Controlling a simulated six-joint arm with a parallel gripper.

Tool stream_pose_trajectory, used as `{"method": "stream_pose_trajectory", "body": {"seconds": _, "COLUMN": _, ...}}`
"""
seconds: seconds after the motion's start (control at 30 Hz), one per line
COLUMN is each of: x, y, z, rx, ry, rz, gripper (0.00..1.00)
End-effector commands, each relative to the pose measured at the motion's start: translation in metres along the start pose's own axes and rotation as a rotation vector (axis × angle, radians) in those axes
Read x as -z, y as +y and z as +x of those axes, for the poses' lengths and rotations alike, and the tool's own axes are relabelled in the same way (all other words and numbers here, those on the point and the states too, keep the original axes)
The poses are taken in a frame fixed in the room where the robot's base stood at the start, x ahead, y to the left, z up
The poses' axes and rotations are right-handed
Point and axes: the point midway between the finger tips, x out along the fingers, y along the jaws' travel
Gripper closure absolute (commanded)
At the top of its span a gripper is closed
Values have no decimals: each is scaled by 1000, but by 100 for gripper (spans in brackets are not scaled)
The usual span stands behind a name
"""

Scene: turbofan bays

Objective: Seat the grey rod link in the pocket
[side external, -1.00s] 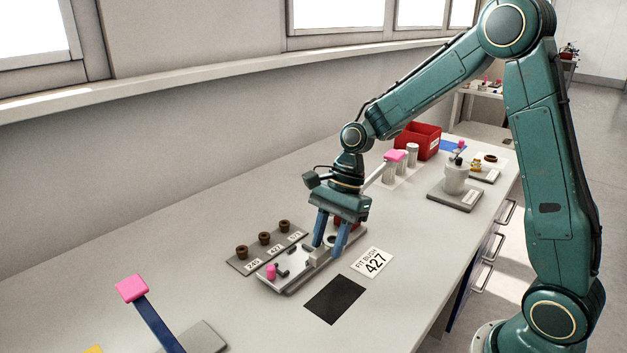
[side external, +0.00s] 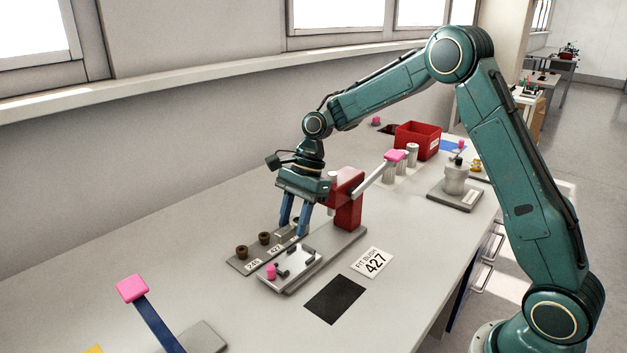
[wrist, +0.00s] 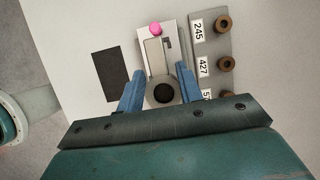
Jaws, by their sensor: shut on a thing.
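My gripper (side external: 290,232) is shut on the grey rod link, at its round end with a dark hole; this link (wrist: 154,54) shows between the blue fingers in the wrist view. Its narrow shank points away from my gripper, towards a pink knob (wrist: 155,28). In the side view the link is mostly hidden by the fingers. The light fixture plate (side external: 281,283) carries small black parts and the pink knob, in front of the fingers. The pocket itself is not clear in either view. I cannot tell whether the link touches the plate.
A red press post (side external: 348,208) stands right of my gripper. A grey tray (side external: 238,266) with brown bushes and number labels lies behind the plate. A black mat (side external: 335,299) and a "FIT BUSH 427" card (side external: 372,262) lie in front. A red bin (side external: 418,140) stands farther back.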

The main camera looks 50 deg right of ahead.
Motion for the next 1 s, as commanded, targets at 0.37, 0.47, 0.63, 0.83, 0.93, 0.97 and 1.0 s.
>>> {"method": "stream_pose_trajectory", "body": {"seconds": 0.37, "x": 6, "y": 0, "z": 15, "rx": 0, "ry": -1, "rz": 0, "gripper": 100}}
{"method": "stream_pose_trajectory", "body": {"seconds": 0.47, "x": 9, "y": 0, "z": 22, "rx": -1, "ry": 0, "rz": 0, "gripper": 100}}
{"method": "stream_pose_trajectory", "body": {"seconds": 0.63, "x": 14, "y": 0, "z": 34, "rx": -1, "ry": 0, "rz": 0, "gripper": 100}}
{"method": "stream_pose_trajectory", "body": {"seconds": 0.83, "x": 19, "y": 0, "z": 46, "rx": 0, "ry": 1, "rz": 0, "gripper": 100}}
{"method": "stream_pose_trajectory", "body": {"seconds": 0.93, "x": 21, "y": 0, "z": 50, "rx": 0, "ry": 1, "rz": 0, "gripper": 100}}
{"method": "stream_pose_trajectory", "body": {"seconds": 0.97, "x": 21, "y": 0, "z": 51, "rx": 0, "ry": 1, "rz": 0, "gripper": 100}}
{"method": "stream_pose_trajectory", "body": {"seconds": 1.0, "x": 22, "y": 0, "z": 52, "rx": 0, "ry": 1, "rz": -1, "gripper": 100}}
